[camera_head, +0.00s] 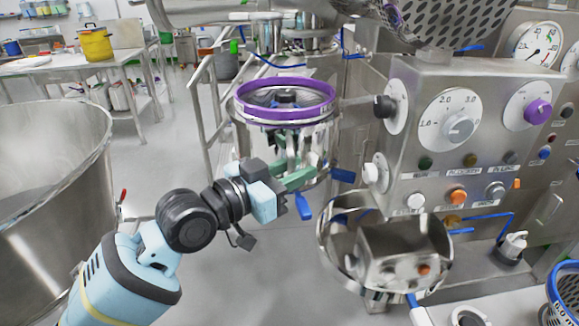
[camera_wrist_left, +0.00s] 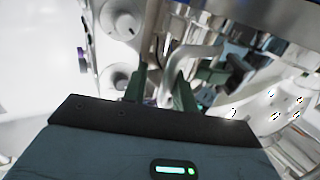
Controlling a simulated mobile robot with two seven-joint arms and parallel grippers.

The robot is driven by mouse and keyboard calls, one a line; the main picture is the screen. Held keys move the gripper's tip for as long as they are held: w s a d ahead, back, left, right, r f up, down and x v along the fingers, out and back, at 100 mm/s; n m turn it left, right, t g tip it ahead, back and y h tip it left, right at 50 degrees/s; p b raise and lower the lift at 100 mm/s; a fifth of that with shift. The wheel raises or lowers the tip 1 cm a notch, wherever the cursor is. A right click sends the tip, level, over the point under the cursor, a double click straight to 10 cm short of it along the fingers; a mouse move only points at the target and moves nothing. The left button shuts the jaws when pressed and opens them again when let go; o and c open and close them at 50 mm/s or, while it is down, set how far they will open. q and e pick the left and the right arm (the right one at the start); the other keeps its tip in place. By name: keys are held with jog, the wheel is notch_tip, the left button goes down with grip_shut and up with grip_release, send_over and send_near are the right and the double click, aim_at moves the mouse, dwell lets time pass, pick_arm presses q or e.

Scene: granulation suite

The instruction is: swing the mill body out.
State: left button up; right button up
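The mill body (camera_head: 255,143) looks to be the shiny steel drum with a purple ring (camera_head: 285,113) around its top, upright left of the control panel. My left gripper (camera_head: 303,164) is at the lower front of the drum, its green fingers apart. In the left wrist view a bent steel handle (camera_wrist_left: 190,62) reaches down between the fingers of the gripper (camera_wrist_left: 161,80). A gap shows beside it, and I cannot tell whether a finger touches it. The drum's lower front is partly hidden by my gripper. My right gripper is not in view.
The control panel (camera_head: 438,155) with dials and buttons stands close on the right. A large steel vessel (camera_head: 60,180) is at the left. Blue-handled levers (camera_head: 304,207) hang under the drum. Open floor lies between the vessel and drum.

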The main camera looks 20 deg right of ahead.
pick_arm(q)
jog(key=shift+o, duration=0.3)
jog(key=shift+s+d, duration=0.1)
jog(key=shift+s, duration=0.1)
jog(key=shift+w, duration=0.1)
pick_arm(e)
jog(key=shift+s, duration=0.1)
pick_arm(q)
jog(key=shift+a, duration=0.5)
jog(key=v, duration=0.7)
jog(key=shift+b, duration=0.4)
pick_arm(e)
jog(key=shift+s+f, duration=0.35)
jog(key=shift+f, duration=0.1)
